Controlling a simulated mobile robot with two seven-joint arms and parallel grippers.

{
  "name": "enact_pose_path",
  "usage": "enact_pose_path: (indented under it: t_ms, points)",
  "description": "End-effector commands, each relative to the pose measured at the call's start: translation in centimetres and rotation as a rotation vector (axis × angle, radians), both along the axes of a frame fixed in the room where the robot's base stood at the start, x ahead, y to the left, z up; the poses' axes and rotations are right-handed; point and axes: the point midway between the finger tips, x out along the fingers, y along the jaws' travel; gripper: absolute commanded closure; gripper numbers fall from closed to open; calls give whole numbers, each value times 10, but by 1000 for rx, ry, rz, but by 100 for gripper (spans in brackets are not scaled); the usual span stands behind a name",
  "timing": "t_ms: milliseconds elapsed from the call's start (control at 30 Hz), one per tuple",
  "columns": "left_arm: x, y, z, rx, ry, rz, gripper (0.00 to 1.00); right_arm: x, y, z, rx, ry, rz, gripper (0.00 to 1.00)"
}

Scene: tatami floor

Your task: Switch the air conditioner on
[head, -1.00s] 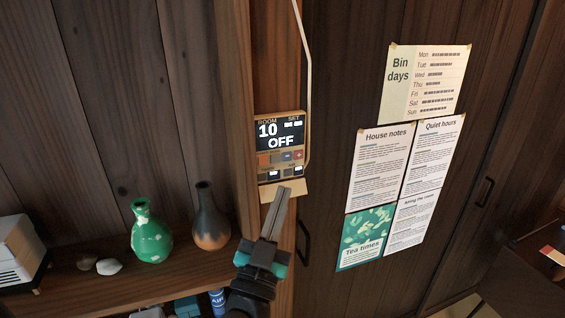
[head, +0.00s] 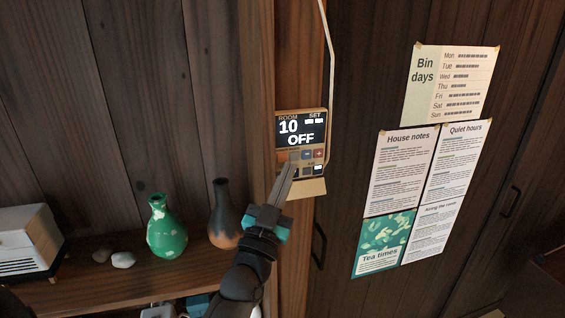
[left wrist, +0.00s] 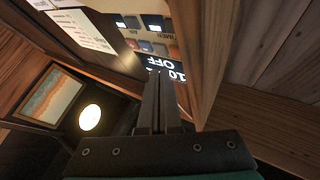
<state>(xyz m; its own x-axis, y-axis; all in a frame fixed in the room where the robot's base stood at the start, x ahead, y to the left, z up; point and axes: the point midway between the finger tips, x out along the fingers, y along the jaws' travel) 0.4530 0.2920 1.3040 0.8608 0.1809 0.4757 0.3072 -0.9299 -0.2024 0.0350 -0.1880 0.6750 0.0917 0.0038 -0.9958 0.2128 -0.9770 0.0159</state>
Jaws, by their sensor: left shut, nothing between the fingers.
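The panel shows upside down in the left wrist view (left wrist: 165,62), just beyond the fingertips (left wrist: 157,76). My right gripper is not in view.
A green vase (head: 166,232) and a dark vase (head: 226,215) stand on the shelf left of my arm. Paper notices (head: 403,165) hang to the right.

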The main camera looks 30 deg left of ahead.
Motion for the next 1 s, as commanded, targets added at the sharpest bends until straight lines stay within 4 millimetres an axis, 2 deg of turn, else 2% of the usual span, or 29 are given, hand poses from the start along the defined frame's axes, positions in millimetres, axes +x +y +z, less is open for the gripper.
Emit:
enact_pose_path:
  t_ms: [233,1000]
  points:
    - [8,9,1,0,-1,1,100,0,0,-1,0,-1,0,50]
    - [8,9,1,0,0,1,100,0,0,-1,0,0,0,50]
